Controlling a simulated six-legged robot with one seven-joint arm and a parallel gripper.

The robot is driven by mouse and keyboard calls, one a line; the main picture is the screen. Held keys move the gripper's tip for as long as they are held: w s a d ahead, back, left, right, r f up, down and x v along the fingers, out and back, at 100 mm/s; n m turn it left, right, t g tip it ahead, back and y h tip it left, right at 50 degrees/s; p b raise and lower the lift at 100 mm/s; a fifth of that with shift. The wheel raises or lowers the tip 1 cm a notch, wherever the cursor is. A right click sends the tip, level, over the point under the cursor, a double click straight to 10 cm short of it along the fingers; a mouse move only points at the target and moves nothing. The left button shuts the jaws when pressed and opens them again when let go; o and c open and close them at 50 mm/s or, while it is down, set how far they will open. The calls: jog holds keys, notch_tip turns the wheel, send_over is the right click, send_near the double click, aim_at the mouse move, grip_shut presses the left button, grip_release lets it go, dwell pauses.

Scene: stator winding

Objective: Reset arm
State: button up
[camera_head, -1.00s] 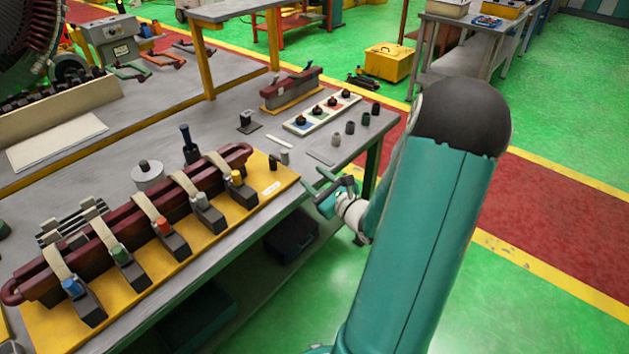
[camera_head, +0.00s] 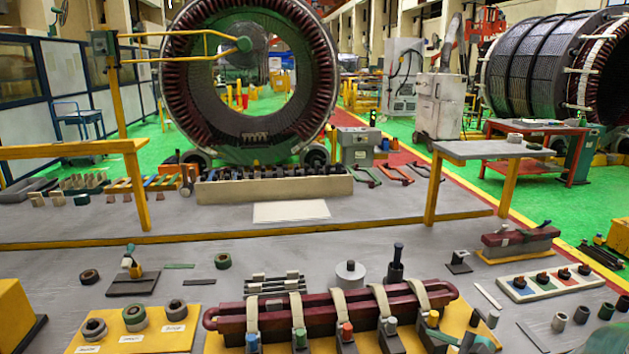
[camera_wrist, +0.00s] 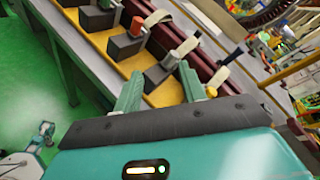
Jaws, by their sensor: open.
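My gripper (camera_wrist: 160,90) shows in the wrist view with its two green fingers spread apart and nothing between them. Beyond the fingers lies the yellow board (camera_wrist: 167,94) with dark clamp blocks and the dark red coil (camera_wrist: 200,62). In the head view the same coil (camera_head: 270,314) is strapped down by several pale bands on its yellow board (camera_head: 215,345), at the front of the bench. My arm and gripper do not show clearly in the head view.
A grey bench (camera_head: 130,235) spans the front. A board with tape rolls (camera_head: 140,342) is at left. A white tray with dark knobs (camera_head: 545,283) and a second red coil piece (camera_head: 519,240) are at right. A large stator ring (camera_head: 180,85) stands behind. Green floor lies around.

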jog(key=s+a+r+n+g+h, duration=0.2)
jog(key=s+a+r+n+g, duration=0.1)
jog(key=s+a+n+g, duration=0.85)
jog(key=s+r+n+t+h, duration=0.3)
jog(key=r+n+t+h, duration=0.2)
jog(key=n, duration=0.4)
jog(key=shift+s+a+r+h, duration=0.35)
jog(key=shift+a+r+h, duration=0.1)
jog(key=shift+r+h, duration=0.3)
